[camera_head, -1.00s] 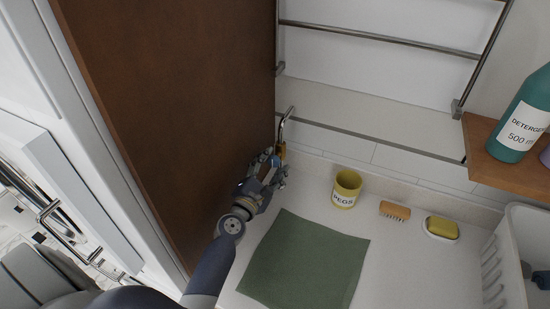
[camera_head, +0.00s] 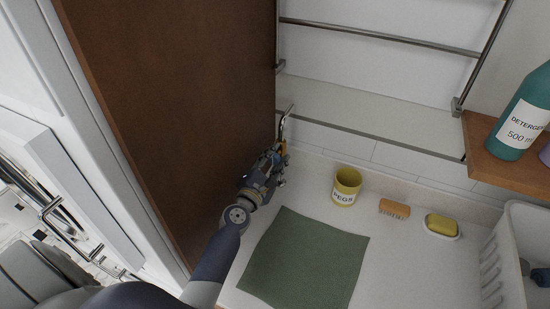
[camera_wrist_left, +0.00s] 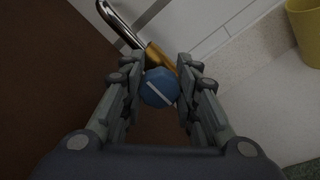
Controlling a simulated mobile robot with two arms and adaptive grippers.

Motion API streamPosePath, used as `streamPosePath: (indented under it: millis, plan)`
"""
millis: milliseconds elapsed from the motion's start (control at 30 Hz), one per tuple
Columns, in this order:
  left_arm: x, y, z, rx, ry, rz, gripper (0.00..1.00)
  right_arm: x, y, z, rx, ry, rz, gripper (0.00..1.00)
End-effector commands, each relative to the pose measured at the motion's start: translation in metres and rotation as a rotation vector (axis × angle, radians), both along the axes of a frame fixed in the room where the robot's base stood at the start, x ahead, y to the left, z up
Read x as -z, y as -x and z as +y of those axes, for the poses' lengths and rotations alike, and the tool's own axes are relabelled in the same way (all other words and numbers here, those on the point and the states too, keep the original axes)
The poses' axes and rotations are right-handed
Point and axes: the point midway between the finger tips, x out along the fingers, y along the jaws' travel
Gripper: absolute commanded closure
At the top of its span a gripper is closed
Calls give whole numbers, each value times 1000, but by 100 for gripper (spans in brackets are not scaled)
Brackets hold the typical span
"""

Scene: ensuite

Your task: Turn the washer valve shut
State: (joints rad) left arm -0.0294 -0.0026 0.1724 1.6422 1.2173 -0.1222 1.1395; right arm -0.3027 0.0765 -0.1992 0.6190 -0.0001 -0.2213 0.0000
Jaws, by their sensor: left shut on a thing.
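The washer valve has a blue knob (camera_wrist_left: 159,88) with a white line across its face, in the left wrist view. Behind the knob is a brass body (camera_wrist_left: 156,57) joined to a curved chrome pipe (camera_wrist_left: 121,24). In the head view the chrome pipe (camera_head: 286,122) rises beside the brown panel's edge, and my gripper mostly hides the valve. My left gripper (camera_wrist_left: 160,92) is shut on the blue knob, one finger on each side. It also shows in the head view (camera_head: 277,160). The white line slants down to the right in the wrist view. My right gripper is not in view.
A brown panel (camera_head: 175,110) stands close on the left. A detergent bottle (camera_head: 522,115) stands on a wooden shelf at right.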

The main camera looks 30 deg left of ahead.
Motion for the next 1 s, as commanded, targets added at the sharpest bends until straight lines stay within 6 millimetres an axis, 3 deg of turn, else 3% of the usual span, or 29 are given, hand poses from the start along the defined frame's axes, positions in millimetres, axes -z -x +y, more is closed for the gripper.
streamPosePath:
  millis: [367,1000]
  plan:
    - [1,0,-1,1,-158,8,95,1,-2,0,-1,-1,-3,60]
    - [1,0,-1,2,-752,42,95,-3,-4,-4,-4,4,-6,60]
